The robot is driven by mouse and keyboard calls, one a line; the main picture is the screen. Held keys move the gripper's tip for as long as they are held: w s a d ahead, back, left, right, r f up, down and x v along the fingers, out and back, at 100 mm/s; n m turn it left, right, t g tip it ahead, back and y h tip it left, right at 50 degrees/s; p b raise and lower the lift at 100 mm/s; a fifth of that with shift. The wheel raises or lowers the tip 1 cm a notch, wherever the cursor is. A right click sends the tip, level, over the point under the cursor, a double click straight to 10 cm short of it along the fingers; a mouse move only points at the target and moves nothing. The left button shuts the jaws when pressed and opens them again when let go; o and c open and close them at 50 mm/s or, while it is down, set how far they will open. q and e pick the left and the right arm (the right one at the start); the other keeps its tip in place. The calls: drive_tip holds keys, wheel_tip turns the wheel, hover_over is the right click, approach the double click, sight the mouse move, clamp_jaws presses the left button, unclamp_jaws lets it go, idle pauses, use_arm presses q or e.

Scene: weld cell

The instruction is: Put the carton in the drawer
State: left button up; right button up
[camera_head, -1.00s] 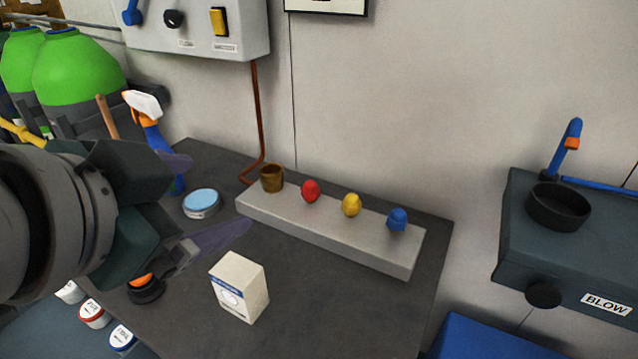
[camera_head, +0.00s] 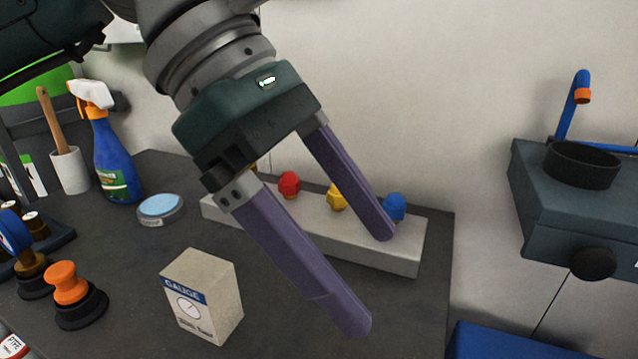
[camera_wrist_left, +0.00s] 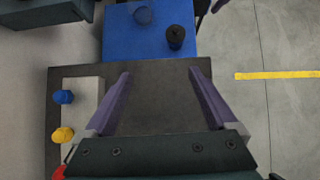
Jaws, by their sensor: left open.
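The carton (camera_head: 203,297), a cream box with a blue band marked GAUGE, stands upright on the dark bench top. My left gripper (camera_head: 370,282) is open and empty, to the right of the carton and apart from it, with its purple fingers slanting down to the right. In the left wrist view the open fingers (camera_wrist_left: 160,72) have only bare dark bench between them, and the carton does not show. I cannot make out a drawer in either view.
A grey block (camera_head: 400,258) with red, yellow and blue knobs lies behind my gripper. A spray bottle (camera_head: 117,165), a blue-lidded tin (camera_head: 161,208) and an orange-knobbed part (camera_head: 68,288) stand left. A blue surface (camera_head: 500,342) lies beyond the bench's right edge.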

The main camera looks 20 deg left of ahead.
sight(201, 264)
use_arm(q)
drive_tip(key=a+f+y, duration=0.1)
drive_tip(key=a+y, duration=0.1)
drive_tip(key=a, duration=0.3)
drive_tip(key=w+a+f+y+b, duration=0.1)
drive_tip(key=a+y, duration=0.2)
drive_tip(key=a, duration=0.2)
drive_tip(key=w+a+f+y, duration=0.1)
drive_tip(key=a+y, duration=0.1)
drive_tip(key=a, duration=0.3)
drive_tip(key=shift+w+a+f+y, duration=0.15)
drive_tip(key=shift+w+f+y, duration=0.05)
drive_tip(key=shift+f+y, duration=0.1)
wheel_tip(201, 264, down, 4)
drive_tip(key=shift+s+a+r, duration=0.1)
drive_tip(key=shift+r, duration=0.15)
drive_tip(key=f, duration=0.6)
drive_tip(key=shift+s+a, duration=0.1)
drive_tip(key=shift+s, duration=0.25)
drive_tip(key=shift+r, duration=0.1)
clamp_jaws()
